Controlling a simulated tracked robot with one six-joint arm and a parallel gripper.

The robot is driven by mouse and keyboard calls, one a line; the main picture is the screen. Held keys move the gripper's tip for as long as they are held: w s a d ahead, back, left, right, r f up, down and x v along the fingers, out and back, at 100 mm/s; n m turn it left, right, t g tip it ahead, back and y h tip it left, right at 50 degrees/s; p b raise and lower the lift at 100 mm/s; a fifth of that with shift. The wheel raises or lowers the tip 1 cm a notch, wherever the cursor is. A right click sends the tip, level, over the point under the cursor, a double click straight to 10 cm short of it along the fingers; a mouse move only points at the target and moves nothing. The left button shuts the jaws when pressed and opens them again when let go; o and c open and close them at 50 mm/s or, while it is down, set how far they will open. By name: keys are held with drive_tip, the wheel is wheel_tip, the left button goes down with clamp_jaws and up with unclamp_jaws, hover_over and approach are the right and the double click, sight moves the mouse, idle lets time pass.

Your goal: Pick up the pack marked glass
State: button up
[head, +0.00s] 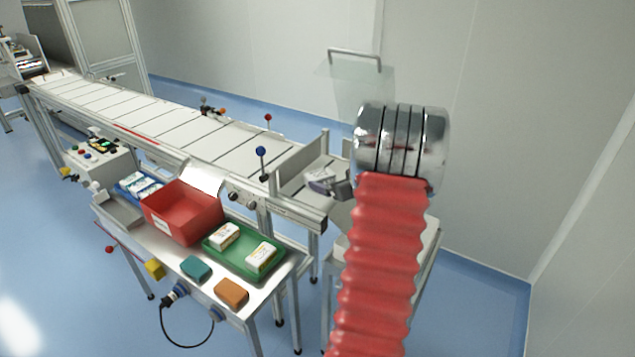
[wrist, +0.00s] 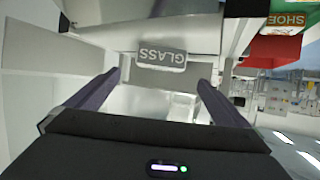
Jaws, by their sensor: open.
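A small grey and dark shape (head: 325,183) shows beside the arm at the conveyor's near end; I cannot tell pack from gripper there.
The conveyor (head: 205,133) runs back to the left. On the side bench stand a red bin (head: 180,212), a green tray (head: 218,252) with two white packs, a blue tray (head: 123,190), a teal block (head: 196,268) and an orange block (head: 232,291). A blue-knobbed lever (head: 260,152) stands up nearby.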

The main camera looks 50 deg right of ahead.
sight(322, 176)
drive_tip(key=shift+x, duration=2.35)
drive_tip(key=shift+x, duration=2.6)
drive_tip(key=shift+s+f, duration=0.1)
drive_tip(key=shift+f, duration=0.05)
drive_tip(key=shift+c, duration=0.5)
drive_tip(key=c, duration=1.1)
